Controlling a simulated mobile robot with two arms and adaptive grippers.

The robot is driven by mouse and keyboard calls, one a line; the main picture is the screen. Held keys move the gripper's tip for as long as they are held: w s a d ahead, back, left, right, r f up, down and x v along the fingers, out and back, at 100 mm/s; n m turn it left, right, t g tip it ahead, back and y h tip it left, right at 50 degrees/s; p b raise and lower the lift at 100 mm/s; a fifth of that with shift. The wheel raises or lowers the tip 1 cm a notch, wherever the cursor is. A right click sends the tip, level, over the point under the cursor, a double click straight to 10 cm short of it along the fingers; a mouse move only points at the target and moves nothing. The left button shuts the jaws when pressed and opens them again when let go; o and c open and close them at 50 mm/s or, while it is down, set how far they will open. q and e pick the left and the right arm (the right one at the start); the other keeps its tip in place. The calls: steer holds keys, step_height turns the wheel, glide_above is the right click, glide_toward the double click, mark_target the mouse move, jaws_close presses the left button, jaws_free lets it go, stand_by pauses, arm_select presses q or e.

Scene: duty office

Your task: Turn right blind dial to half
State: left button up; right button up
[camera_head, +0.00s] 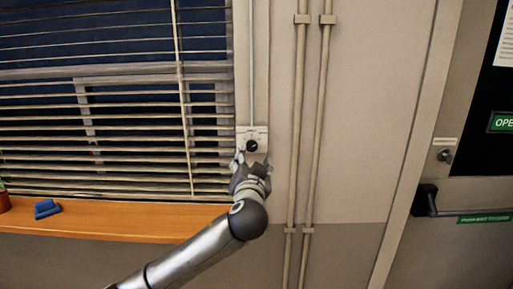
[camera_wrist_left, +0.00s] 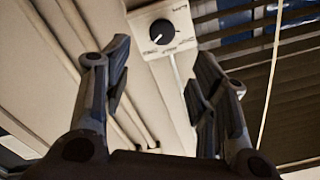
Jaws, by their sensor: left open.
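The blind dial is a black round knob (camera_head: 252,146) on a pale wall plate (camera_head: 262,133) beside the window blind. In the left wrist view the dial (camera_wrist_left: 162,32) shows a white pointer line and sits on its plate (camera_wrist_left: 184,20) with printed marks. My left gripper (camera_head: 252,160) is just below the dial in the head view. In the left wrist view its two fingers (camera_wrist_left: 160,66) are spread apart, with the dial beyond the tips and nothing between them. Contact with the dial does not show. My right gripper is in neither view.
The slatted blind (camera_head: 110,130) hangs left of the dial, above an orange-brown sill (camera_head: 130,220) with a blue object (camera_head: 46,208). Two vertical pipes (camera_head: 296,120) run right of the dial. A door (camera_head: 460,245) with a push bar stands at the right.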

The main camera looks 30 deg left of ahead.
mark_target(252, 146)
arm_select(q)
steer(key=p+x, duration=0.3)
steer(key=x, duration=0.8)
steer(key=shift+s+f+p, duration=0.1)
steer(key=shift+f+p, duration=0.05)
steer(key=shift+p, duration=0.25)
steer(key=shift+c, duration=0.2)
steer(key=c, duration=0.9)
steer(key=shift+c, duration=0.3)
